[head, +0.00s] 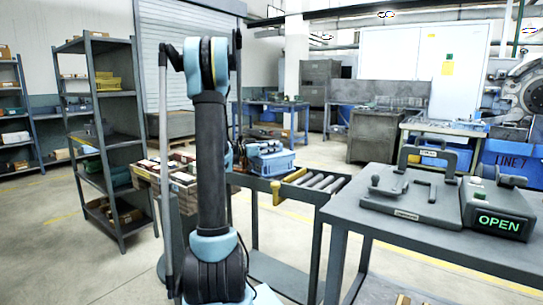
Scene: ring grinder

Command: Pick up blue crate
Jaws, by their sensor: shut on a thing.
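A blue crate (271,161) with dark and grey parts in it sits at the left end of a roller stand, just right of my upright arm. My gripper (242,154) shows only as a small dark part at the crate's left edge, behind my arm. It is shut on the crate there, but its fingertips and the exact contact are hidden. The crate looks level; I cannot tell whether it touches the stand.
The roller stand (316,184) continues right to a grey table (440,225) with a fixture (411,196) and an OPEN sign (497,222). Shelves (107,140) stand further left. Floor between is clear.

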